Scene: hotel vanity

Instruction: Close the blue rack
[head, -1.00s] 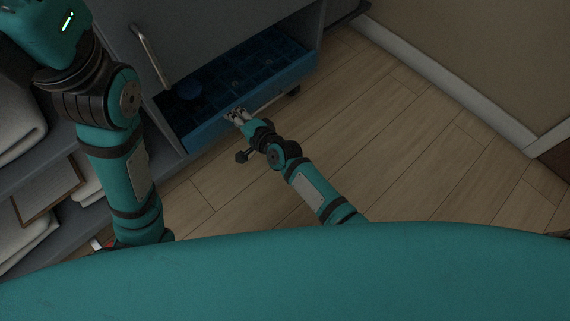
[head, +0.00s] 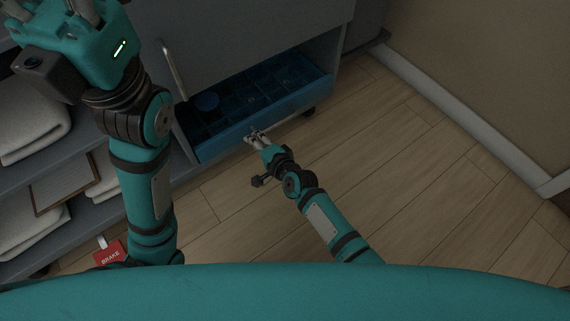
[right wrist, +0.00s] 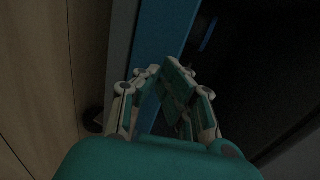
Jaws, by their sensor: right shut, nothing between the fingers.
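The blue rack (head: 262,118) is a low tray with a grid of compartments in the lower opening of the grey cabinet. In the right wrist view the shut fingers (right wrist: 172,78) are beside the rack's blue wall (right wrist: 160,45). My left gripper (head: 50,8) is raised at the top left, away from the rack, with its fingertips cut off by the frame.
The cabinet's metal handle (head: 172,75) stands above the rack's left part. Shelves with folded towels (head: 35,120) and a clipboard (head: 65,180) are at the left. A red BRAKE tag (head: 110,254) shows low left. The wood floor (head: 400,170) to the right is clear.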

